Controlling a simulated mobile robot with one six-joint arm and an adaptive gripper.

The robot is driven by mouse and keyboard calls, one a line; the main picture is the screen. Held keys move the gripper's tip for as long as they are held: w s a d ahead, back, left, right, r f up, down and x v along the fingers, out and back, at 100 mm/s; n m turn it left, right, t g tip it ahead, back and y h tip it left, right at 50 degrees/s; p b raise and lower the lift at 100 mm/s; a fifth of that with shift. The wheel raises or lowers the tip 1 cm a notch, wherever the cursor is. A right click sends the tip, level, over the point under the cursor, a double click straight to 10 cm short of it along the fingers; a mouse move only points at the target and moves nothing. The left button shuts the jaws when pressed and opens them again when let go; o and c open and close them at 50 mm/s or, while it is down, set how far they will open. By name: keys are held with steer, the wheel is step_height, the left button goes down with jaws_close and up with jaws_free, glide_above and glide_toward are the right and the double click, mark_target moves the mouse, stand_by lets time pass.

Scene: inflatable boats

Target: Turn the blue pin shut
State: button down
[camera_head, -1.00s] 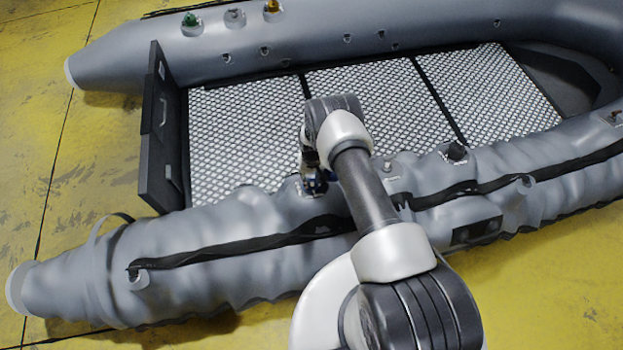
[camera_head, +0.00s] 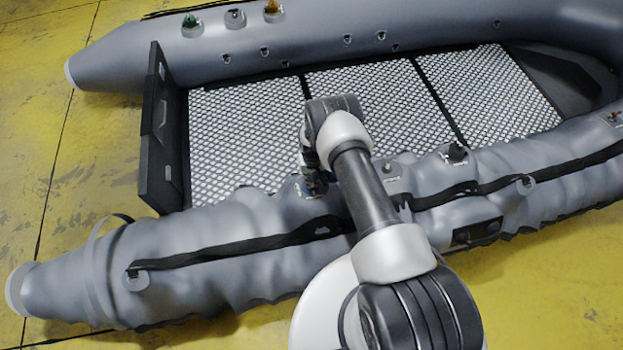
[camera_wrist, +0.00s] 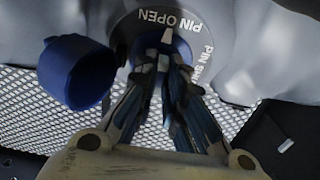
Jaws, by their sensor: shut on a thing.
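The blue pin sits in a valve on the near tube of the grey boat; in the wrist view only parts of the blue valve centre (camera_wrist: 163,45) show behind my fingers. A grey ring around it (camera_wrist: 200,30) reads "PIN OPEN" at the top and a partly hidden "PIN SH..." at the right. A white pointer in the valve points up at "PIN OPEN". A blue cap (camera_wrist: 76,72) hangs open left of the valve. My gripper (camera_wrist: 165,80) is shut on the pin, with its fingertips at the valve's middle. In the head view my wrist mostly hides the valve (camera_head: 312,186).
The boat's near tube (camera_head: 230,235) is wrinkled and carries a black strap. Patterned floor panels (camera_head: 240,130) lie behind it. The far tube (camera_head: 300,40) bears green, grey and orange valve fittings. A dark board (camera_head: 160,130) stands at the left. Yellow floor surrounds the boat.

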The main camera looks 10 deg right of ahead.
steer(key=shift+b, duration=0.3)
steer(key=m+b, duration=0.2)
steer(key=m, duration=0.2)
steer(key=shift+w+a+h, duration=0.1)
steer(key=shift+a+h, duration=0.05)
steer(key=shift+h, duration=0.25)
steer(key=m, duration=0.3)
steer(key=m+h, duration=0.1)
steer(key=m, duration=0.2)
steer(key=shift+w+a+g, duration=0.15)
steer(key=shift+g, duration=0.25)
steer(key=m, duration=0.4)
steer(key=shift+w+g, duration=0.15)
steer(key=shift+g, duration=0.15)
steer(key=shift+m+g+h, duration=0.3)
steer(key=shift+m+g, duration=0.1)
steer(key=shift+m, duration=1.3)
steer(key=c, duration=1.7)
jaws_free()
steer(key=shift+a, duration=0.1)
